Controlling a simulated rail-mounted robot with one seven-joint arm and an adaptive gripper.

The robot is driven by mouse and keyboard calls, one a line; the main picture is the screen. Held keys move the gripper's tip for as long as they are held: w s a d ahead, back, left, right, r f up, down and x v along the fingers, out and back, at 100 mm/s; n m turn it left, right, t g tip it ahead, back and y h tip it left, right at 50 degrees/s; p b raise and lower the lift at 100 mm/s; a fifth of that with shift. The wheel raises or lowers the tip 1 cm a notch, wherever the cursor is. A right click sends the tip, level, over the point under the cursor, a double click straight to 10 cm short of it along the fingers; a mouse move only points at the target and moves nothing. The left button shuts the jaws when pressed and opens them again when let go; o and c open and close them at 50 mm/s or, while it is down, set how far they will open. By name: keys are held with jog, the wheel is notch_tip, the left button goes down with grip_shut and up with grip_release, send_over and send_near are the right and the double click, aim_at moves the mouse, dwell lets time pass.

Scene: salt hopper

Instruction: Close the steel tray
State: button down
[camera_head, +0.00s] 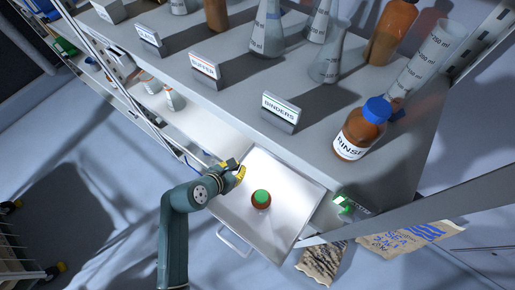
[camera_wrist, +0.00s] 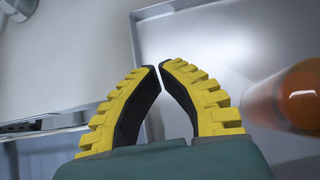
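The steel tray (camera_head: 288,222) is pulled out from under the grey counter, with its handle (camera_head: 233,242) at the front edge. A brown bottle with a green cap (camera_head: 261,199) stands in it. My gripper (camera_head: 240,171) is over the tray's left side, near its back-left corner. In the wrist view, my gripper's yellow fingers (camera_wrist: 160,64) meet almost tip to tip with nothing between them. The tray's floor (camera_wrist: 225,45) lies beyond them, and the orange-brown bottle (camera_wrist: 290,97) is to their right. Whether the fingers touch the tray cannot be told.
The counter (camera_head: 225,105) above holds label signs, flasks and a RINSE bottle (camera_head: 361,130) near the edge. Another shelf or tray (camera_head: 190,112) with small bottles lies to the left. Paper bags (camera_head: 405,238) lie on the floor at right. Open floor is in front of the tray.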

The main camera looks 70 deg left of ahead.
aim_at(255, 159)
jog(key=b+x, duration=0.2)
jog(key=x, duration=0.7)
jog(key=shift+w+d+f, duration=0.1)
jog(key=shift+w, duration=0.05)
jog(key=w+a, duration=0.2)
jog(key=w, duration=0.1)
jog(key=shift+w+a, duration=0.15)
jog(key=shift+w, duration=0.1)
jog(key=shift+a+b, duration=0.1)
jog(key=shift+b, duration=0.2)
